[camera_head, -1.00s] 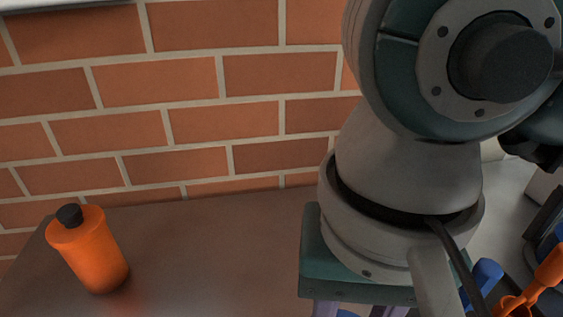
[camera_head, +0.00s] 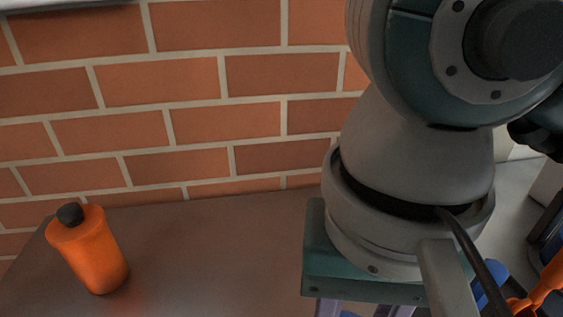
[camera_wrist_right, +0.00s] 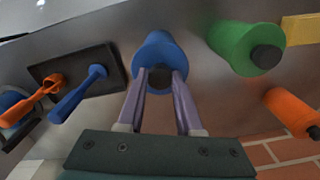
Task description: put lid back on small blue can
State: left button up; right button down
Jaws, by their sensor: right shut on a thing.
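The small blue can (camera_wrist_right: 156,48) is in the upper middle of the right wrist view, with its capped end toward me. A black lid (camera_wrist_right: 160,78) lies in front of that end, between the purple fingers of my right gripper (camera_wrist_right: 161,74). The gripper is shut on the lid. The lid overlaps the can's end in this view; I cannot tell whether it is seated or just apart. In the head view my right arm covers most of this; only finger parts (camera_head: 327,308) and a bit of blue show at the bottom. My left gripper is not in view.
An orange can (camera_head: 92,255) with a black cap stands at the left of the table (camera_head: 200,250). A green can (camera_wrist_right: 232,45) is right of the blue one. A black tray (camera_wrist_right: 95,70) with blue and orange tools lies left. A brick wall (camera_head: 180,100) stands behind.

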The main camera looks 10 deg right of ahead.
jog(key=shift+f+b, duration=0.15)
jog(key=shift+b, duration=0.45)
dwell(0.9)
dwell(0.5)
jog(key=shift+b, duration=0.6)
dwell(0.5)
grip_release()
dwell(0.5)
jog(key=shift+r+p, duration=0.85)
jog(key=shift+r, duration=0.7)
jog(key=shift+r+p, duration=0.95)
jog(key=shift+r, duration=1)
